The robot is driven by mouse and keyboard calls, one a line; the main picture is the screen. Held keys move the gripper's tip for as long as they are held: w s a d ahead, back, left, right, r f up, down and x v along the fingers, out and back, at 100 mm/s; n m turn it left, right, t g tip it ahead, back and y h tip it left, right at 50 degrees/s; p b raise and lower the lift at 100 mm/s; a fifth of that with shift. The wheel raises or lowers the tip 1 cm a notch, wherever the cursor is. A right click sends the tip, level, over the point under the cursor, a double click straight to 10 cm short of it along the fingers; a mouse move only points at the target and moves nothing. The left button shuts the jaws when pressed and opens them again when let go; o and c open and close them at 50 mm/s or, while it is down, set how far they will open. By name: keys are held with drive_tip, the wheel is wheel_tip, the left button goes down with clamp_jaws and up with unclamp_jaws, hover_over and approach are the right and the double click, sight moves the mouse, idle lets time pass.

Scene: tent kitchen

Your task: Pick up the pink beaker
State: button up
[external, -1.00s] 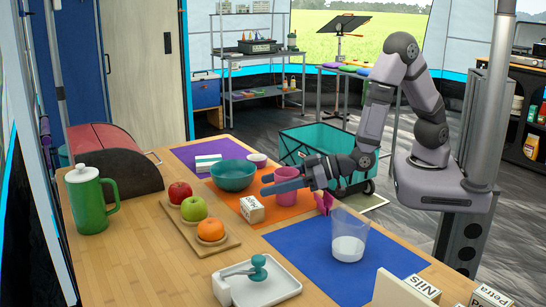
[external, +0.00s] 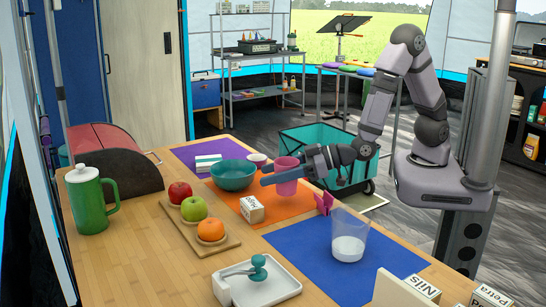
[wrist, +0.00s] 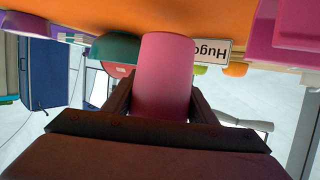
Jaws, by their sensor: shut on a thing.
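The pink beaker (external: 287,188) is upright between the fingers of my gripper (external: 272,177), over the back right part of the orange mat (external: 228,191). My gripper reaches in level from the right and is shut on the beaker. The beaker looks raised a little above the mat. In the wrist view, which is upside down, the pink beaker (wrist: 162,75) fills the space between the two dark fingers of my gripper (wrist: 160,100). The fingers hide part of its sides.
A pink napkin (external: 324,203) and a clear glass (external: 349,235) stand to the right. Fruit on a board (external: 198,235) lies front left.

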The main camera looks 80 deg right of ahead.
wheel_tip(320, 180, up, 7)
drive_tip(key=p, duration=0.1)
idle(0.7)
drive_tip(key=shift+p, duration=0.3)
